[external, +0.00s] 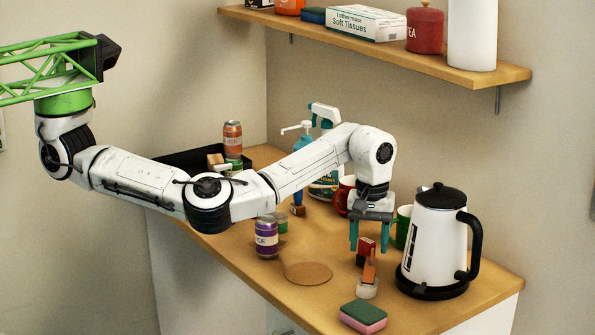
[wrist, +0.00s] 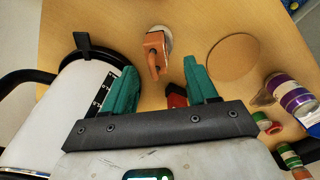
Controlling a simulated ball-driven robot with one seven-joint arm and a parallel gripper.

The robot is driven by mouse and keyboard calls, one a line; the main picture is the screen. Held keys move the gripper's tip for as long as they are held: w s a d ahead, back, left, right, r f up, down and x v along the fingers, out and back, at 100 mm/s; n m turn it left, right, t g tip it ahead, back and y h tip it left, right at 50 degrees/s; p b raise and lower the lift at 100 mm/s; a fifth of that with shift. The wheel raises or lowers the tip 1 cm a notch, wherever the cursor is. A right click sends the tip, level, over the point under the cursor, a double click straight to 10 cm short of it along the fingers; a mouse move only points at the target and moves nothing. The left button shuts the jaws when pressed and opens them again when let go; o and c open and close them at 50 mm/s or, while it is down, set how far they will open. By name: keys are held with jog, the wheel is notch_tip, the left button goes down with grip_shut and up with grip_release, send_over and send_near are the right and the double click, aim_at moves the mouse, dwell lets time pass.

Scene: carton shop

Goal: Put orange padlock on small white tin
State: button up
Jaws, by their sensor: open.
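The orange padlock (external: 369,271) stands upright and appears to rest on the small white tin (external: 367,290), near the front right of the counter. In the wrist view the padlock (wrist: 155,50) covers much of the tin, whose pale rim (wrist: 168,38) shows beside it. My gripper (external: 368,248) points down with its two teal fingers apart and nothing held between them. In the wrist view the padlock lies just beyond the fingertips (wrist: 160,72), apart from both fingers.
A red box (external: 367,245) stands close behind the padlock, near my fingers. A white kettle (external: 438,240) stands close on the right. A round cork mat (external: 308,273), purple can (external: 266,240) and sponge (external: 363,317) are nearby. Mugs and a spray bottle stand behind.

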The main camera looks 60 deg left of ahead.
aim_at(368, 262)
notch_tip(368, 262, up, 6)
jog(key=shift+f, duration=0.15)
